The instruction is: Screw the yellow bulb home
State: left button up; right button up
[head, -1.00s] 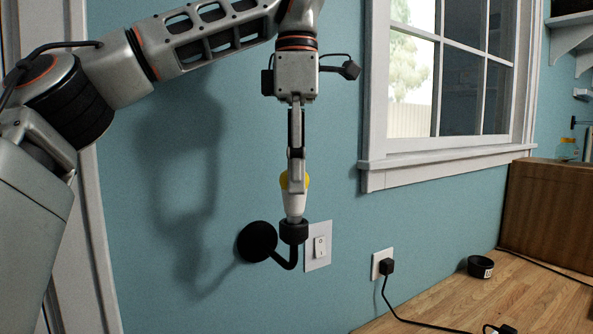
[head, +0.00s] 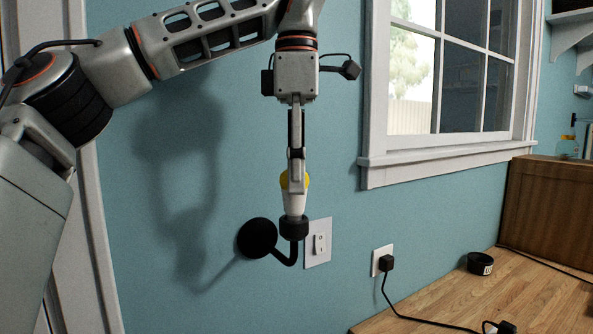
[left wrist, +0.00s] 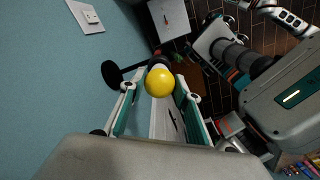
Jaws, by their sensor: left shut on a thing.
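The yellow bulb (head: 284,180) is upright at the black wall lamp's socket (head: 294,228), its yellow top showing behind my finger and its white lower part meeting the socket. My left gripper (head: 296,195) points straight down from above and is shut on the bulb. In the left wrist view the bulb's round yellow top (left wrist: 159,81) sits between my two fingers. The lamp's curved arm joins a round black wall plate (head: 257,239). How deep the bulb's base sits in the socket is hidden. My right gripper is not in view.
A light switch (head: 318,243) is on the wall just right of the lamp. An outlet (head: 382,262) with a plugged-in black cord is farther right. A wooden counter (head: 440,300) holds a small black round object (head: 480,264). A window is above.

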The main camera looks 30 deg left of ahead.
pick_arm(q)
jog(key=shift+f, duration=0.15)
jog(key=m, duration=0.3)
dwell(0.4)
jog(key=shift+m, duration=1.5)
jog(key=m, duration=0.3)
jog(key=shift+s, duration=0.1)
